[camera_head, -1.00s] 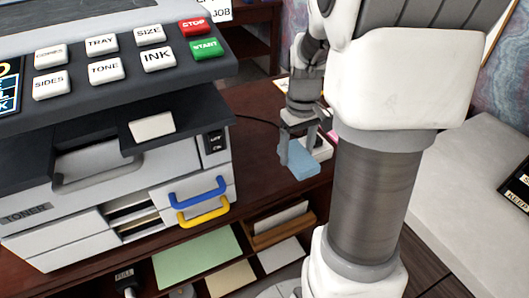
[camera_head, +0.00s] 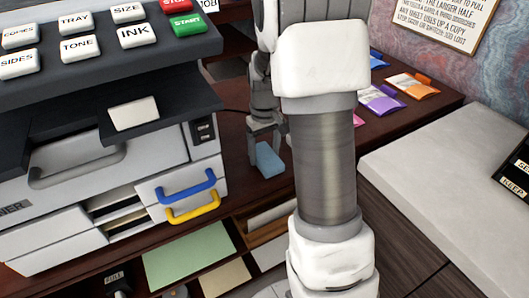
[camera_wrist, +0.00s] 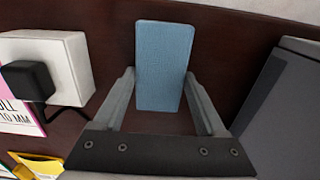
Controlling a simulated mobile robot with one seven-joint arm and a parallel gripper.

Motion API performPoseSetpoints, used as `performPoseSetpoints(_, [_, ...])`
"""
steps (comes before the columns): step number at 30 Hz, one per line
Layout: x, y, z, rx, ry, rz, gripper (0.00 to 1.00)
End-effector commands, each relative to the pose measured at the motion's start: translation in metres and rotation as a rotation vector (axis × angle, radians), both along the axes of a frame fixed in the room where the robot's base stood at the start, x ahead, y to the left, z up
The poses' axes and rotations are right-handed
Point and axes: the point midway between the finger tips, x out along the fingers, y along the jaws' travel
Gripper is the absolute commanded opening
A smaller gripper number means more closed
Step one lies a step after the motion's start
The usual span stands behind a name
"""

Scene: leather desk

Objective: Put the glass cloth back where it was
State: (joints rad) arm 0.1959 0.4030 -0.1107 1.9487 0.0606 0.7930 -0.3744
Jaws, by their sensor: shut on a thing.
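The glass cloth (camera_head: 268,160) is a flat light blue piece, hanging below my gripper (camera_head: 267,138) on the right of the copier in the head view. In the wrist view the cloth (camera_wrist: 165,50) stretches out between the two fingers of my gripper (camera_wrist: 160,92), which are shut on it. It is over the dark red-brown wooden desk (camera_head: 236,140). I cannot tell whether its lower end touches the desk. My arm hides part of the desk behind it.
The grey copier (camera_head: 125,158) stands close on the left, with blue (camera_head: 188,188) and yellow (camera_head: 194,208) handles. A white box (camera_wrist: 45,55) with a black plug and a pink packet (camera_wrist: 22,100) lie left in the wrist view. Colored packets (camera_head: 382,102) lie behind my arm. A pale counter (camera_head: 440,170) is right.

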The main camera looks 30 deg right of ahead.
Motion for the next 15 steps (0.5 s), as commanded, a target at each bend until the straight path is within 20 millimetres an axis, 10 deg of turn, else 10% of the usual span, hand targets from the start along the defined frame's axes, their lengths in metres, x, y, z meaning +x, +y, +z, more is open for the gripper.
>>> performPoseSetpoints(5, [-0.0001,0.0,-0.0036,0.0,0.0,0.0,0.22])
performPoseSetpoints(6, [0.0,0.0,-0.0032,0.0,0.0,0.0,0.77])
performPoseSetpoints(9, [-0.0001,0.0,-0.0027,0.0,0.0,0.0,0.95])
performPoseSetpoints(15, [-0.0001,0.0,-0.0026,0.0,0.0,0.0,1.0])
